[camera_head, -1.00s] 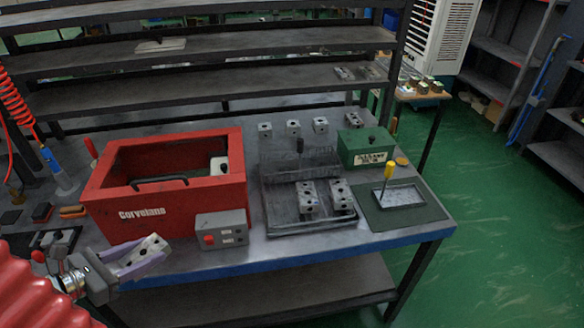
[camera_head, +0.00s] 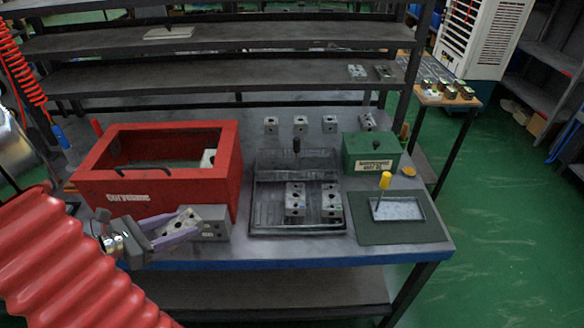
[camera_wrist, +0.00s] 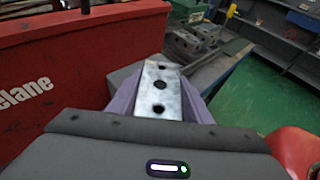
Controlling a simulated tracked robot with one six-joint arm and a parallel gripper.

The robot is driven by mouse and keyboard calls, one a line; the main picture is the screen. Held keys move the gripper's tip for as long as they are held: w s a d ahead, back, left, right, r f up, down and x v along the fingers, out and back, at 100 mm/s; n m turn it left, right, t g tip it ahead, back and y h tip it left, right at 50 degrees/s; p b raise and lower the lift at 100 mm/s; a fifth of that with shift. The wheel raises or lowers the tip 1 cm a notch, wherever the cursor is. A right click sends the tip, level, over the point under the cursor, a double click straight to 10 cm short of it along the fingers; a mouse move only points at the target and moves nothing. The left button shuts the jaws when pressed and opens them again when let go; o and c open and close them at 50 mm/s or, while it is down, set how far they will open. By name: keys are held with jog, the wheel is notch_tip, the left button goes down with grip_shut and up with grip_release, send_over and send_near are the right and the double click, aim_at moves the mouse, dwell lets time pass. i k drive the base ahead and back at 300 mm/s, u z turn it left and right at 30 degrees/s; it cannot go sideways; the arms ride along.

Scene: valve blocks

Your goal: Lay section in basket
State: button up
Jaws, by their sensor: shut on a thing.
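My gripper (camera_head: 186,228) is shut on a grey metal valve section (camera_head: 178,222) with round holes. It holds the section in front of the red box, low over the bench's front edge. In the wrist view the section (camera_wrist: 160,88) lies between the purple fingers, its holed face showing. The dark basket (camera_head: 263,218) sits on the bench, to the right of my gripper. Two similar sections stand in its right half, a left one (camera_head: 295,200) and a right one (camera_head: 331,203). The left half of the basket looks empty.
The red open-topped box (camera_head: 150,188) stands behind my gripper. A grey control box (camera_head: 217,222) is partly hidden behind the held section. Several blocks (camera_head: 301,124) line the back. A green box (camera_head: 370,153) and a green mat (camera_head: 400,229) with a tray and yellow-handled tool lie right.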

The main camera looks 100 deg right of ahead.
aim_at(275, 169)
jog(key=k, duration=0.9)
jog(key=z, duration=0.2)
